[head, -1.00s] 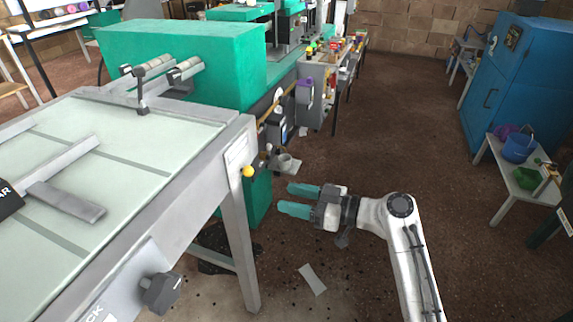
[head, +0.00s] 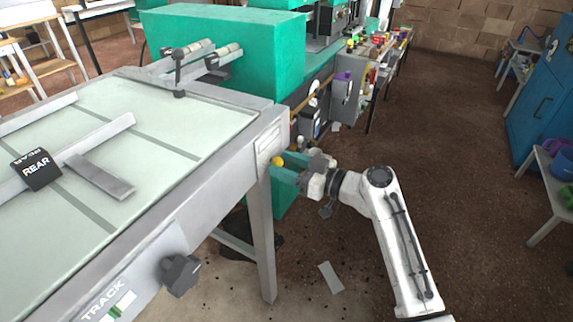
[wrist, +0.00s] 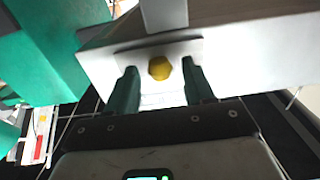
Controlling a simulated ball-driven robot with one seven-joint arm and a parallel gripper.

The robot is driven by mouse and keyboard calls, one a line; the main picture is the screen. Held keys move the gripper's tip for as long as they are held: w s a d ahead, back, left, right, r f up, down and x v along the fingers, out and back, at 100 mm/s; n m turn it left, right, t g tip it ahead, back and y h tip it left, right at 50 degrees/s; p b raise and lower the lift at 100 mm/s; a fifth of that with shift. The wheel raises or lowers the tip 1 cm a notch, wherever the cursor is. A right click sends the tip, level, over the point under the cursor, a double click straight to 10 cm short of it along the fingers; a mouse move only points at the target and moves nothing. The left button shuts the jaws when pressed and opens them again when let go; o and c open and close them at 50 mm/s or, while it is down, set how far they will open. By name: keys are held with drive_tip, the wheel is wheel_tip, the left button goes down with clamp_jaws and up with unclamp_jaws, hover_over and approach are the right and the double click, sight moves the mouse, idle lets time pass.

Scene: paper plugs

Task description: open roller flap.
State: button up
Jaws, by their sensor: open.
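A yellow knob (head: 277,161) sits on the pale side face at the near right corner of the feed table (head: 230,165). In the wrist view the yellow knob (wrist: 160,68) lies between the two teal fingers of my gripper (wrist: 159,80), with a gap on each side. In the head view my gripper (head: 284,172) is open, its fingertips close to the knob and partly overlapping it in the picture. Whether a finger touches it I cannot tell. Which part is the flap is not clear.
A green machine housing (head: 225,45) stands behind the table. A dark handwheel (head: 180,273) juts from the table's front side, and a table leg (head: 260,240) stands below the knob.

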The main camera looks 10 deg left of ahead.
drive_tip(key=shift+a, duration=0.1)
drive_tip(key=shift+c, duration=0.5)
clamp_jaws()
